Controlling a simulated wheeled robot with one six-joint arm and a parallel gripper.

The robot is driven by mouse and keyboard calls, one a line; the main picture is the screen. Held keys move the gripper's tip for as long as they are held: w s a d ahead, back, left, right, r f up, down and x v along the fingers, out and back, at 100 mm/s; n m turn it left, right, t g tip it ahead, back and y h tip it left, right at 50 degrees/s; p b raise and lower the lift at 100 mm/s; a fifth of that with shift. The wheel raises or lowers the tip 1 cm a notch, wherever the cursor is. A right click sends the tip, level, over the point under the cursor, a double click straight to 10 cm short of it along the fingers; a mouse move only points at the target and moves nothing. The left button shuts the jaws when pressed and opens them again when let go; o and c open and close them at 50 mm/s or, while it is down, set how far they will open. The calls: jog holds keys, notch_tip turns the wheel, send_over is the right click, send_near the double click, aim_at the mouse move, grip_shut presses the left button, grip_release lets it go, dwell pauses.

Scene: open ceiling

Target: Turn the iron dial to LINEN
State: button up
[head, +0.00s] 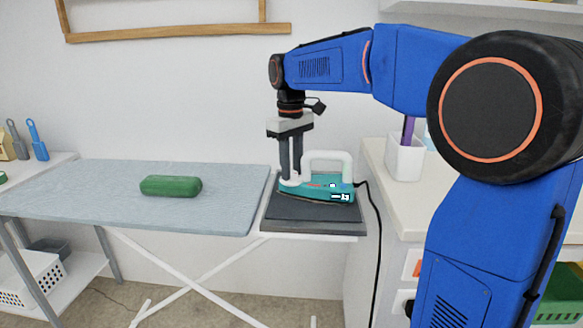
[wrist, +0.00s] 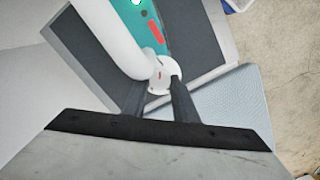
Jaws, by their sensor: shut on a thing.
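The teal iron (head: 318,193) with a white handle (head: 345,158) rests on a dark grey pad (head: 300,227) at the right end of the ironing board. Its white round dial (wrist: 161,79) with a small red mark shows in the wrist view, near the base of the handle. My gripper (head: 290,180) points down at the left end of the iron. In the wrist view my gripper (wrist: 158,95) has its two dark fingers on either side of the dial, shut on it. The fingers hide part of the dial, and I cannot read any setting names.
A green rolled-looking object (head: 171,186) lies on the light blue ironing board (head: 90,200). A black cord (head: 376,235) hangs right of the iron. A white counter (head: 385,170) with a white cup (head: 405,158) stands at right. The board between green object and pad is clear.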

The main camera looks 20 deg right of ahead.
jog(key=o, duration=1.1)
jog(key=shift+c, duration=0.2)
notch_tip(320, 180, up, 17)
jog(key=shift+r, duration=0.2)
jog(key=shift+s+a, duration=0.1)
jog(key=shift+s, duration=0.05)
